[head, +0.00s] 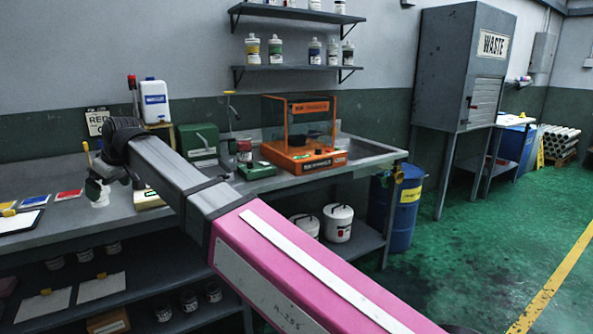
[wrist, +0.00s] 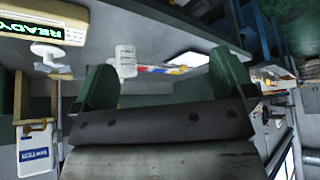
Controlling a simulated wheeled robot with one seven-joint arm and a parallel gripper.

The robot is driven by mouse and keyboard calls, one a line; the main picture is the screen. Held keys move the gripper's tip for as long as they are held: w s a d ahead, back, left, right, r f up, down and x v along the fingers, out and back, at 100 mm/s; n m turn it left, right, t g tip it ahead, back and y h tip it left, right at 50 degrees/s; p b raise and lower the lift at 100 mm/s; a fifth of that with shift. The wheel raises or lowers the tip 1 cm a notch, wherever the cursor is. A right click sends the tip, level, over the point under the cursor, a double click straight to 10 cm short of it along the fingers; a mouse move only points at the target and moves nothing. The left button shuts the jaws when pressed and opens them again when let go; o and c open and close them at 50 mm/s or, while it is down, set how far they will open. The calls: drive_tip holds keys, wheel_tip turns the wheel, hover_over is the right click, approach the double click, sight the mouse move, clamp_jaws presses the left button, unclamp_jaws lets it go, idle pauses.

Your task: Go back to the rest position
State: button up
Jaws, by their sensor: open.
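My arm reaches from the lower right of the head view to the left bench, its pink and grey links in front. My gripper (head: 97,188) is small there, low over the bench, with a white container (head: 101,200) close by it. In the wrist view my gripper (wrist: 164,76) shows two green fingers spread wide with nothing clasped between them. A white container (wrist: 125,60) stands beyond the fingers, nearer the left one. Whether it touches a finger is not clear.
A cream device (wrist: 45,25) reading READY is near the gripper. The bench (head: 60,235) holds coloured cards, a white-and-blue bottle (head: 154,101), a green machine (head: 200,146) and an orange cabinet (head: 300,135). Shelves hang above. A blue drum (head: 405,215) stands right; green floor is free beyond.

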drive_tip(key=w+d+f+m+h, duration=0.1)
drive_tip(key=w+d+f+m, duration=0.2)
drive_tip(key=w+d+f, duration=0.65)
drive_tip(key=w+d+f+m+h, duration=0.15)
drive_tip(key=d+f, duration=0.55)
drive_tip(key=d, duration=0.7)
drive_tip(key=w+d+f+m+h, duration=0.1)
drive_tip(key=w+d+f+m, duration=0.2)
drive_tip(key=w+d+f, duration=0.5)
drive_tip(key=s+d+f+m, duration=0.2)
drive_tip(key=d+f, duration=0.4)
drive_tip(key=d, duration=0.6)
drive_tip(key=s+d+f+m+g+h, duration=0.1)
drive_tip(key=s+d+f+m, duration=0.2)
drive_tip(key=d, duration=1)
drive_tip(key=s+d+f+m+h, duration=0.1)
drive_tip(key=s+d+f+m, duration=0.1)
drive_tip(key=s+d+f, duration=0.4)
drive_tip(key=d+f, duration=0.4)
drive_tip(key=d, duration=0.3)
drive_tip(key=shift+s+m, duration=0.2)
drive_tip(key=shift+m, duration=0.15)
